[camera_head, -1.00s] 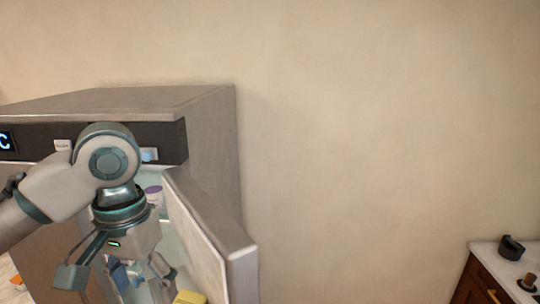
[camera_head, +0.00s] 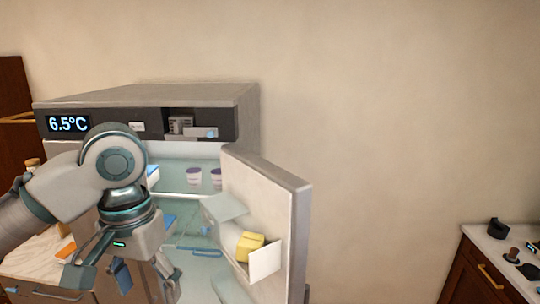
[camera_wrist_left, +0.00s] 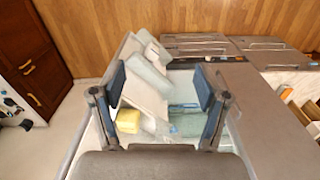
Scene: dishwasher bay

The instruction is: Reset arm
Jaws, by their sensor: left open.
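My left arm comes in from the left in the head view, in front of an open fridge (camera_head: 150,98). My left gripper (camera_head: 145,283) points downward before the fridge opening. In the left wrist view my left gripper (camera_wrist_left: 162,88) has its two fingers wide apart with nothing between the pads. The open fridge interior and door shelf show beyond the fingers. My right gripper is not seen in either view.
The fridge door (camera_head: 275,200) stands open to the right, with a yellow block (camera_head: 249,246) in its shelf. White tubs (camera_head: 194,176) stand inside. A counter (camera_head: 30,252) is at left; a wooden cabinet (camera_head: 487,272) is at far right. Wall space between is clear.

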